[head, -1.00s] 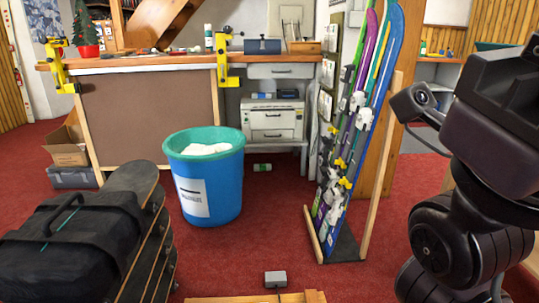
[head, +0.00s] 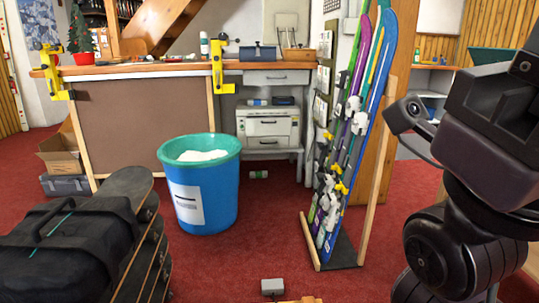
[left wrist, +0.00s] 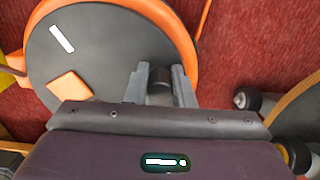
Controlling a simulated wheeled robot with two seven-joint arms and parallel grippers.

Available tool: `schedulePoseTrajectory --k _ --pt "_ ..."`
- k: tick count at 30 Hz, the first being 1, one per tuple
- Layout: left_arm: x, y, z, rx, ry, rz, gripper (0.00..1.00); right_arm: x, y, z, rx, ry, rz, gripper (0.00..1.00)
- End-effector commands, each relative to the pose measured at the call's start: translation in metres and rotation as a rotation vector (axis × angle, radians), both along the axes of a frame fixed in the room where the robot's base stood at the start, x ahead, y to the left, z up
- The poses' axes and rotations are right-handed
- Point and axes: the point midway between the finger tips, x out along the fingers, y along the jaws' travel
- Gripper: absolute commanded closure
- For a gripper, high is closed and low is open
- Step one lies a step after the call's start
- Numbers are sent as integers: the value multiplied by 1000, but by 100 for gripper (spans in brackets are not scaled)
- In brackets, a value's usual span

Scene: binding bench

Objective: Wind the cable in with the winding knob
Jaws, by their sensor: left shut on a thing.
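In the left wrist view, a dark grey reel disc (left wrist: 100,62) with an orange rim fills the upper left. It bears a white strip and an orange square patch. My left gripper (left wrist: 160,85) has its two grey fingers on either side of the dark winding knob (left wrist: 160,91) near the disc's lower right, shut on it. The cable cannot be made out. In the head view neither the reel nor my left gripper shows. My right gripper (head: 502,82) is at the right edge; only its dark body shows, its fingertips out of sight.
A blue bin (head: 203,200) with a green rim stands ahead on the red carpet. A ski rack (head: 345,250) is right of it, and stacked skateboards (head: 140,235) with a black bag (head: 65,250) are at left. A workbench (head: 150,69) is behind. A small grey box (head: 273,287) shows at the bottom.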

Motion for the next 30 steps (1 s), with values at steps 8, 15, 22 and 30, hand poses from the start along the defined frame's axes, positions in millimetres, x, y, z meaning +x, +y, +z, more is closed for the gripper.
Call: schedulePoseTrajectory --k 8,15,22,30 --pt "13 15 -5 14 10 8 95 0 0 -16 0 0 0 57" --pt "25 22 -3 16 11 9 95 0 0 -23 0 0 0 57" --pt "39 22 -5 17 8 11 95 0 0 -36 0 0 0 57" --pt "59 22 -2 17 6 12 95 0 0 -50 0 0 0 57"
